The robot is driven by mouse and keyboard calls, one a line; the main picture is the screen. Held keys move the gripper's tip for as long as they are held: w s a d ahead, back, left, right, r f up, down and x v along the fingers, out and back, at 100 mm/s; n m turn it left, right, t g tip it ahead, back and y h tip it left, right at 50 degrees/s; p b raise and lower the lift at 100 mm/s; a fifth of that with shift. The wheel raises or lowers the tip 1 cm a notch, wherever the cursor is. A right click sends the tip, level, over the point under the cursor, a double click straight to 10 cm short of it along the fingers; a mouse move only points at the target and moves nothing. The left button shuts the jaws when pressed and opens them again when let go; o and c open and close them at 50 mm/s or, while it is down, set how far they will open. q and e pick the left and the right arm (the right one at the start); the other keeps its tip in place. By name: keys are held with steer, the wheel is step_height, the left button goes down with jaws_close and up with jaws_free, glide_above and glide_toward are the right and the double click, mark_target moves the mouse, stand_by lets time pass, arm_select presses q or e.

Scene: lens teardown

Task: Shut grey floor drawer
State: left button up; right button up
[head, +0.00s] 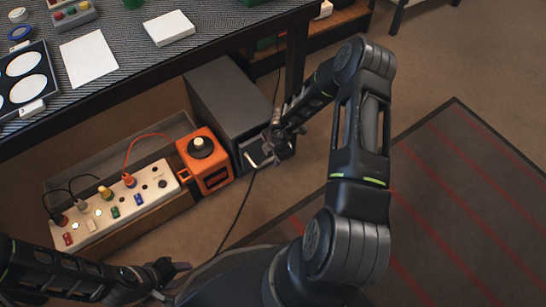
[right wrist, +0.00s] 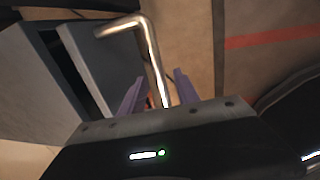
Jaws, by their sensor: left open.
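The grey floor drawer unit (head: 228,98) stands on the floor under the table edge. In the right wrist view its front panel (right wrist: 82,65) stands a little out from the body, with a dark gap between them. A bent metal handle (right wrist: 152,60) sticks out from this front; it also shows in the head view (head: 262,159). My right gripper (right wrist: 158,78) is at the handle, fingers apart, with the bar running between them; contact is unclear. My left gripper (head: 178,275) is open and empty at the bottom left, away from the drawer.
An orange box (head: 212,178) with a black knob stands right beside the drawer. Left of it is a white power strip (head: 112,208) with plugs and cables. A black cable (head: 238,215) lies on the floor. The table (head: 120,75) overhangs behind; a striped mat (head: 450,200) lies right.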

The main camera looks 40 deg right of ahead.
steer(key=shift+c, duration=0.4)
jaws_close()
stand_by(1.0)
